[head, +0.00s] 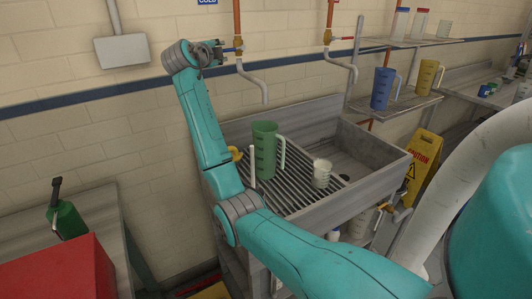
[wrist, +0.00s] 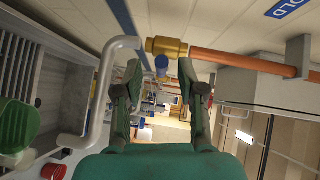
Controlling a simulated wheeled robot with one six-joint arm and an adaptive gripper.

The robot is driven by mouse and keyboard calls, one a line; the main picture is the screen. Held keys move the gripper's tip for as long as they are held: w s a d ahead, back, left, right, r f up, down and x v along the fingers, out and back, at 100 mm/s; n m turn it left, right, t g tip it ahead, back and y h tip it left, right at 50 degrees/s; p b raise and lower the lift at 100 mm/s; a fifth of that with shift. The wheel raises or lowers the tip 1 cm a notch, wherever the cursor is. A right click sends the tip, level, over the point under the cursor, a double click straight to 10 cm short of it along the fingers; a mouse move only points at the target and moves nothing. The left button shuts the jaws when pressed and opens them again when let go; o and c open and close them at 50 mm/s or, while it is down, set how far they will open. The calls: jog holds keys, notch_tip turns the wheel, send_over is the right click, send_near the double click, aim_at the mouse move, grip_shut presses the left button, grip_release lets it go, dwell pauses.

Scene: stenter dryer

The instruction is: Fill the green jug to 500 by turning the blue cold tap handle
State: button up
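The green jug (head: 265,150) stands upright on the slatted drainer under the cold spout (head: 259,82). Its level inside and its scale cannot be read. I see no stream at the spout. The blue cold tap handle (head: 228,49) sits beside the brass valve on the copper pipe. In the wrist view the blue handle (wrist: 162,65) shows in the gap between my fingertips, near the brass valve (wrist: 166,47). My gripper (head: 222,49) is open, with a finger on each side of the handle; contact cannot be told. Part of the jug (wrist: 18,125) shows at left in the wrist view.
A small white jug (head: 322,173) stands on the drainer to the right. The second tap, with a red handle (head: 347,38), is further right. Blue (head: 382,88) and yellow (head: 428,77) jugs stand on a shelf. A grey wall box (head: 122,51) is left of my gripper.

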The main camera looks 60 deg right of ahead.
jog(key=v, duration=0.8)
jog(key=shift+a+r, duration=0.1)
jog(key=shift+a, duration=0.05)
jog(key=v, duration=1.2)
